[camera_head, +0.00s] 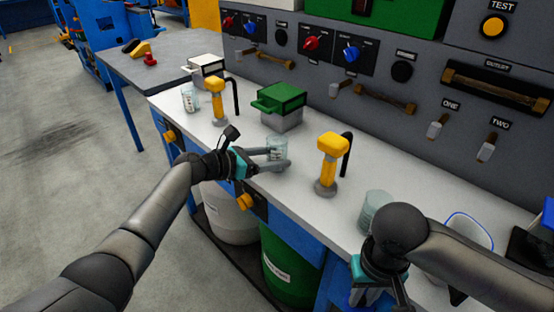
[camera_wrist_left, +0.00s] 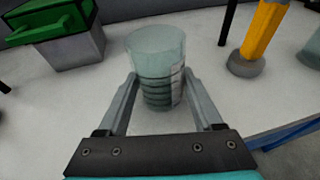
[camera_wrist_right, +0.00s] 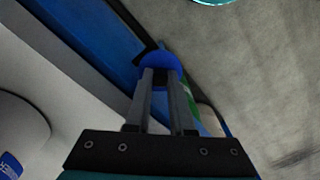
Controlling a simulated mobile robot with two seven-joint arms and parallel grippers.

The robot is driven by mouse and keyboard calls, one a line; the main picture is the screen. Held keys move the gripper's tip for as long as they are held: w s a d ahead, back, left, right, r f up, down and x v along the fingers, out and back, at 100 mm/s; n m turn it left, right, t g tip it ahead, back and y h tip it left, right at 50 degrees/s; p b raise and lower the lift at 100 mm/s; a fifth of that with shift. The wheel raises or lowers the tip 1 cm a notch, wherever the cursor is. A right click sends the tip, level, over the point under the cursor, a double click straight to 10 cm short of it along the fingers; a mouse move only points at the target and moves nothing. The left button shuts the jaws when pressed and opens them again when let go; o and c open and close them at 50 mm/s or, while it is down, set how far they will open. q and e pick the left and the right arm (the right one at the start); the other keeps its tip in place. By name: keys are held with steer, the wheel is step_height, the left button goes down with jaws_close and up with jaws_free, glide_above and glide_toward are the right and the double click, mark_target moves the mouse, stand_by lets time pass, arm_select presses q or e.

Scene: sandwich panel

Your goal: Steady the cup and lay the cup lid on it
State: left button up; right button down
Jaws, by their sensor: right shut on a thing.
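A clear cup (camera_head: 278,146) stands upright on the white bench by the green-lidded box. My left gripper (camera_head: 281,160) has its two fingers around it, one on each side. In the left wrist view the cup (camera_wrist_left: 156,62) shows ribbed lower walls and an uncovered top; the fingers (camera_wrist_left: 162,100) look spread, and contact is unclear. My right gripper (camera_wrist_right: 160,80) is shut on a blue rounded piece (camera_wrist_right: 159,68), which may be the cup lid. In the head view this gripper (camera_head: 383,293) is low by the bench's front edge, partly hidden by my arm.
Yellow-topped taps (camera_head: 328,160) (camera_head: 215,98) stand left and right of the cup. A green-lidded box (camera_head: 281,108) is behind it. Another clear cup (camera_head: 375,211) is near my right arm, and one (camera_head: 190,99) is far left. The switch panel (camera_head: 390,60) rises behind.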

arm_select(q)
steer(key=shift+c, duration=0.7)
steer(key=o, duration=0.8)
